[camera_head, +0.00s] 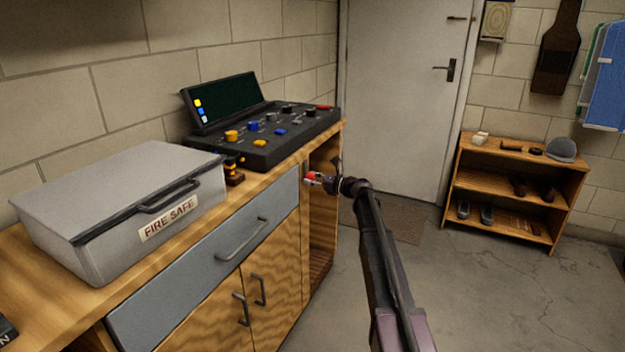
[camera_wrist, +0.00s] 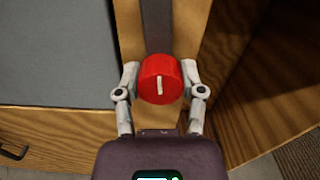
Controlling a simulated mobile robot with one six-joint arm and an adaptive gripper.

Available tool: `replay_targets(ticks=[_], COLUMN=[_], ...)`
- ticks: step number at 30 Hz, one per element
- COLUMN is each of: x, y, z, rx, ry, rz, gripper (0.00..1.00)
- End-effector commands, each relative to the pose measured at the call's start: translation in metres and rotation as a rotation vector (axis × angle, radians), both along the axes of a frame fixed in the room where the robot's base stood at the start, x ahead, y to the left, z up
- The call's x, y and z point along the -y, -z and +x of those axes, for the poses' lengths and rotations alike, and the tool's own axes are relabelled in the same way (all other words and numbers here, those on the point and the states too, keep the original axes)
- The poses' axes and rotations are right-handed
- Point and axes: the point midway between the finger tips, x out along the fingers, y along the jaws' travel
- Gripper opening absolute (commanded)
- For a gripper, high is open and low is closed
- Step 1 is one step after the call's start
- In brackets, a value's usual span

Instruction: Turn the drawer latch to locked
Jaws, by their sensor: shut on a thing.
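The drawer latch is a round red knob (camera_wrist: 160,79) with a white line on its face. In the wrist view the line stands nearly upright, tilted only slightly. My gripper (camera_wrist: 160,82) has one finger on each side of the knob and is shut on it. In the head view my gripper (camera_head: 316,180) is at the right end of the counter front, and a bit of the red knob (camera_head: 311,176) shows there. The grey drawer (camera_head: 205,275) with its bar handle sits left of the knob and looks closed.
A grey fire safe (camera_head: 125,205) and a dark control console (camera_head: 265,135) stand on the wooden counter. Cupboard doors with handles (camera_head: 262,290) are below the drawer. A small shelf (camera_head: 510,185) stands by the far wall. The floor to the right is open.

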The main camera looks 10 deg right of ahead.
Motion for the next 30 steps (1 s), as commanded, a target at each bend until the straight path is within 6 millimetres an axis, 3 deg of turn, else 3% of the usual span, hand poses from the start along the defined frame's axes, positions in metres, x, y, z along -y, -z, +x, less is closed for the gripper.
replay_targets(ticks=[30], x=[-0.0049], y=[0.0016], z=[-0.0022], rx=[0.73], ry=[-0.004], rz=[-0.526], gripper=[0.04])
